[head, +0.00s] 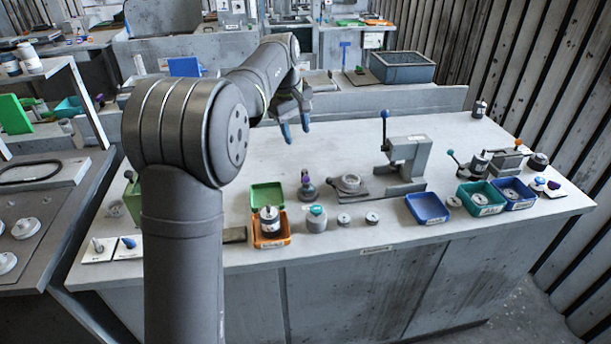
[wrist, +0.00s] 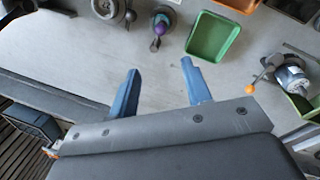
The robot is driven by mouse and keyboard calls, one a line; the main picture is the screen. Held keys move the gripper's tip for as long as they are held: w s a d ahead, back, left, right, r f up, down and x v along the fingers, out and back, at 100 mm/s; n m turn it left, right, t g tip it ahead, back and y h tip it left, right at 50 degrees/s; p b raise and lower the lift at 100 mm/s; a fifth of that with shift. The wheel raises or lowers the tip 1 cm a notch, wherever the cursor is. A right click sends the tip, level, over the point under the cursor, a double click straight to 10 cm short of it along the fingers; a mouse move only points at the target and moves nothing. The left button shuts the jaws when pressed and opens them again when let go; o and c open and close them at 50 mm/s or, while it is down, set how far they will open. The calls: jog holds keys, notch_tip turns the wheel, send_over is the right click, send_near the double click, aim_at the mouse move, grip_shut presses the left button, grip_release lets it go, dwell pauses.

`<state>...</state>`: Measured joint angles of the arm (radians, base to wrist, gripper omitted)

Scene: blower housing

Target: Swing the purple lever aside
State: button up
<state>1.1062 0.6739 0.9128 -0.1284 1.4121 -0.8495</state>
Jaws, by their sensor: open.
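A small grey fixture with a purple lever (head: 305,180) stands on the bench near its front, right of the orange and green box. In the wrist view the purple lever (wrist: 160,27) shows at the top, with a rounded knob and a grey end below it. My gripper (head: 296,130) hangs over the back of the bench, well apart from the lever. In the wrist view my gripper (wrist: 160,88) has its two blue fingers spread wide with nothing between them. The lever lies beyond the fingertips and is untouched.
The green tray (wrist: 213,38) lies beside the lever. A cylinder device with an orange knob (wrist: 250,88) stands further right. In the head view, a clamp with a blue-knobbed lever (head: 385,130) stands right of the purple one. The bench middle (head: 330,145) is clear.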

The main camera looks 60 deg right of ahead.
aim_at(306, 176)
jog(key=d+f, duration=0.1)
jog(key=f, duration=0.4)
jog(key=d+f, duration=0.1)
jog(key=f, duration=0.5)
jog(key=d+f, duration=0.1)
jog(key=f, duration=0.5)
jog(key=shift+s+d, duration=0.1)
jog(key=shift+s, duration=0.3)
jog(key=shift+c, duration=0.3)
jog(key=c, duration=0.9)
